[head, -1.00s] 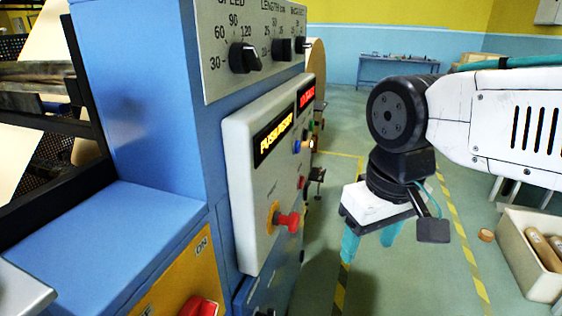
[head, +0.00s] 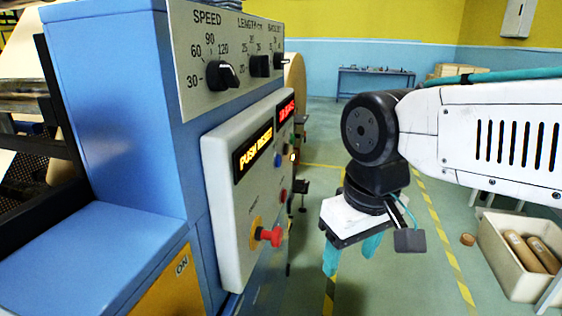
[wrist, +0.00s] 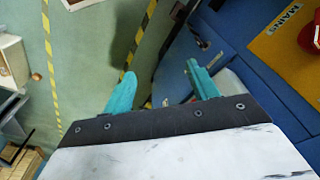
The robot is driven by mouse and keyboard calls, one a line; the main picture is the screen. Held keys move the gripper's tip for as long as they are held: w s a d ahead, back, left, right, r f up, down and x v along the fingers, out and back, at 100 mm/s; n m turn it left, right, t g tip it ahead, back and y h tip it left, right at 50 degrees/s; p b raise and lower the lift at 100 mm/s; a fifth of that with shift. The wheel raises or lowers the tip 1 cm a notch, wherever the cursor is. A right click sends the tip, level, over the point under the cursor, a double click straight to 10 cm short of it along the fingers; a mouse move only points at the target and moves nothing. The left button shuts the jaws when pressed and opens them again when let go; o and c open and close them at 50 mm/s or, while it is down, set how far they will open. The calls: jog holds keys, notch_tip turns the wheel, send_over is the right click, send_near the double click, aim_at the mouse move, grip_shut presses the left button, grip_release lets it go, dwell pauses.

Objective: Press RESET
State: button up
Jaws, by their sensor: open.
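A grey control panel (head: 222,215) is on the side of the blue machine. Its amber display (head: 253,150) reads "PUSH RESET" and a red display (head: 286,110) sits beyond it. A blue button (head: 278,160), a small red button (head: 283,192) and a red mushroom knob (head: 270,236) on a yellow base stick out. Their labels are too small to read, so I cannot tell which is RESET. My gripper (head: 351,255) hangs right of the panel, apart from it, teal fingers pointing down, open and empty. The wrist view also shows the spread fingers (wrist: 160,72).
Dials (head: 222,75) are above the panel. A yellow plate (wrist: 280,42) with a red switch (wrist: 314,38) shows in the wrist view. A cream bin (head: 505,262) with brown rolls stands at right. Striped floor tape (head: 440,235) crosses open green floor.

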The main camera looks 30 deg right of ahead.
grip_shut()
dwell(1.5)
